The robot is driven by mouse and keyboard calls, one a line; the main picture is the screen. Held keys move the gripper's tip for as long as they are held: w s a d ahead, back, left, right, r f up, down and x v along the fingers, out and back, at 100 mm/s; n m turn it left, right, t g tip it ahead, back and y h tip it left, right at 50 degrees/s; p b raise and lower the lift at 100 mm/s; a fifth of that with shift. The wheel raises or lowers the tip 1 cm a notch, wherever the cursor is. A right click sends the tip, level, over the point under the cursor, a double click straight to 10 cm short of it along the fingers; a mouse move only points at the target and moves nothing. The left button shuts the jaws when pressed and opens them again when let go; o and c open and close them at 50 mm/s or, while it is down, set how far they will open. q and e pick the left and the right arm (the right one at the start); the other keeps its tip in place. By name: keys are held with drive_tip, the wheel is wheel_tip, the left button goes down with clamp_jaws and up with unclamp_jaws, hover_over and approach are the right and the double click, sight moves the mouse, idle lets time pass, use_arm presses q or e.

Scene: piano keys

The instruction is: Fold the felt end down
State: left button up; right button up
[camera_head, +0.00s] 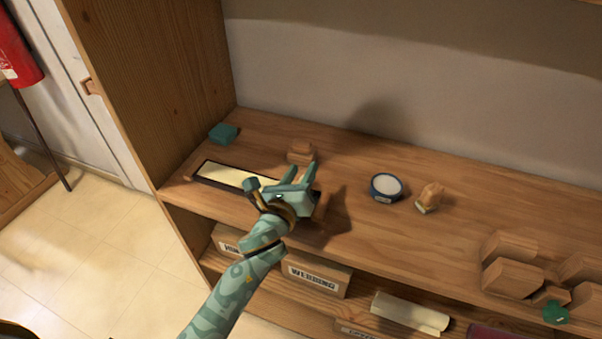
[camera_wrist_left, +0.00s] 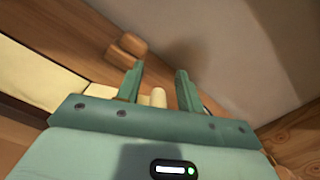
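A long cream strip in a dark surround (camera_head: 228,174) lies on the wooden shelf; it looks like the piano key. My left gripper (camera_head: 302,173) is over its right end and hides that end. In the left wrist view the gripper (camera_wrist_left: 160,72) has its two fingers apart. The cream strip (camera_wrist_left: 40,73) runs in from the left there. A small pale piece (camera_wrist_left: 158,97) shows between the finger bases, apart from the fingertips; I cannot tell whether it is the felt end. My right gripper is in neither view.
A wooden block (camera_head: 300,153) stands behind the strip, and a teal block (camera_head: 223,133) stands back left. A round blue-rimmed container (camera_head: 386,186) and a tan lump (camera_head: 430,196) sit to the right. Wooden blocks (camera_head: 512,275) crowd the far right.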

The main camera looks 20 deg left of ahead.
use_arm(q)
drive_tip(key=s, duration=1.6)
drive_tip(key=shift+s+a, duration=0.15)
drive_tip(key=shift+a, duration=0.15)
